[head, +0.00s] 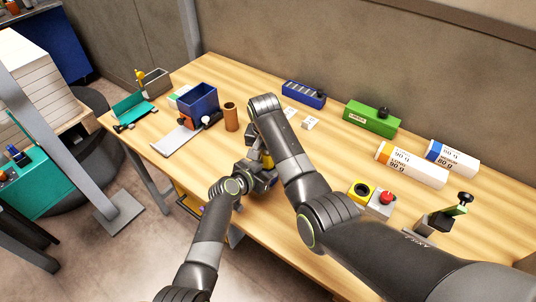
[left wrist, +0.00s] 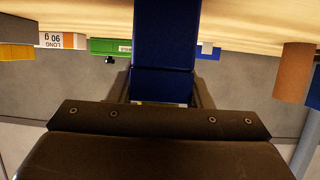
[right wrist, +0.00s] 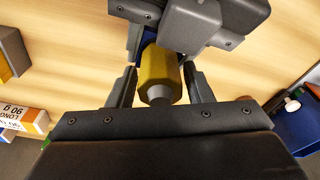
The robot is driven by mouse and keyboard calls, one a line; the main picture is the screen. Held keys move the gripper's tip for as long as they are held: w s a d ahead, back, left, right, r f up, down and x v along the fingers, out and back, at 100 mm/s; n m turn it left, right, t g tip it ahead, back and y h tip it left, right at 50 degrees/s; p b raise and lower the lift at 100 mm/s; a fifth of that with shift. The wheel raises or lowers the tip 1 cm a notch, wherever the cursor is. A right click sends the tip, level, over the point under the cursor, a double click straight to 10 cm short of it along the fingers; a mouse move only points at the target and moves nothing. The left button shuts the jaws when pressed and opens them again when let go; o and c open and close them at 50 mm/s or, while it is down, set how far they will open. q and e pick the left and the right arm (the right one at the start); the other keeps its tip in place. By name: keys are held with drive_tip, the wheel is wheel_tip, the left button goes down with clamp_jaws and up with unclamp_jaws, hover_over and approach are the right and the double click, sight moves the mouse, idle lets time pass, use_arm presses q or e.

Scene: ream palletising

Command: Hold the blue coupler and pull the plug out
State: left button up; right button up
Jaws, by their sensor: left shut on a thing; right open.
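The blue coupler (left wrist: 165,40) fills the space between my left gripper's fingers in the left wrist view. My left gripper (head: 262,176) is shut on it over the table's front part. The yellow plug (right wrist: 157,67) has a grey end and sits against the coupler (right wrist: 149,36) in the right wrist view. My right gripper (right wrist: 158,88) is open, with one finger on each side of the plug and gaps visible. In the head view the plug (head: 267,160) shows as a small yellow patch, and the coupler is mostly hidden by my arms.
Behind my grippers stand a brown cylinder (head: 231,117), a blue bin (head: 198,100), a blue block (head: 303,94) and a green box (head: 371,118). To the right are white ream packs (head: 411,165), a red button box (head: 383,202) and a clamp (head: 446,215). The wooden table (head: 330,145) has clear patches between.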

drive_tip(key=shift+f, duration=0.3)
drive_tip(key=c, duration=1)
drive_tip(key=shift+r, duration=3.35)
drive_tip(key=shift+r, duration=1.55)
